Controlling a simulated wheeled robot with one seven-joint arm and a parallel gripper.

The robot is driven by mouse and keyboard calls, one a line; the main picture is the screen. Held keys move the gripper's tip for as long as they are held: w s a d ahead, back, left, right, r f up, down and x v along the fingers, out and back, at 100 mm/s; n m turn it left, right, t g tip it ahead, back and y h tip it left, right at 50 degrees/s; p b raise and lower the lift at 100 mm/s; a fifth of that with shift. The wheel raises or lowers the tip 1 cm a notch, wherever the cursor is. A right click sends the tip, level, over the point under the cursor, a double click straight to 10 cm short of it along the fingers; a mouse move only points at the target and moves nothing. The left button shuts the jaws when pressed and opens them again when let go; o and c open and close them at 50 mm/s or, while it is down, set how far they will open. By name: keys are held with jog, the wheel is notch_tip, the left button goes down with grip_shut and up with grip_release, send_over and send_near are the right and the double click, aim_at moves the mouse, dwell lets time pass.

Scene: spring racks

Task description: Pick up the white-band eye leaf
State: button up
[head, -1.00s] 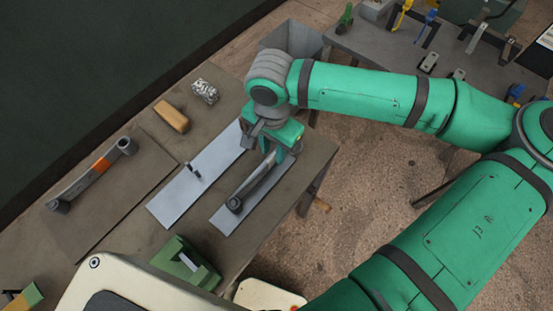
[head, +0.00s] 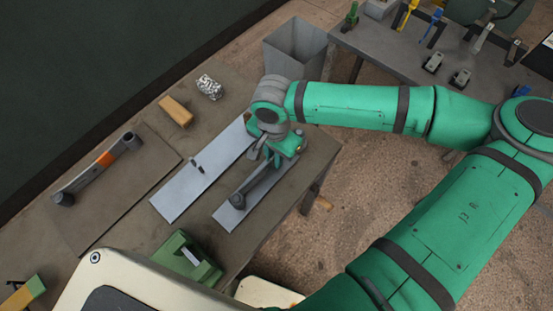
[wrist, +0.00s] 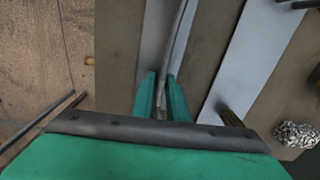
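A dark grey leaf with a rolled eye at its near end (head: 240,197) lies on the right-hand pale strip of the bench in the head view. Its far part is hidden under my gripper (head: 270,162), and I see no white band on it. In the wrist view the leaf (wrist: 181,35) runs down between the two green fingers of my gripper (wrist: 162,76). The fingers are apart, one on each side of it, and look open. Another leaf, with an orange band (head: 98,170), lies on a brown mat at the left.
A longer pale strip (head: 180,197) with a small dark marker (head: 196,166) lies beside the leaf. A tan block (head: 176,111), a shiny bundle (head: 209,87) and a green holder (head: 187,259) are on the bench. A grey bin (head: 296,52) stands beyond it.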

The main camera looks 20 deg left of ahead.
grip_shut()
jog(key=shift+r, duration=0.1)
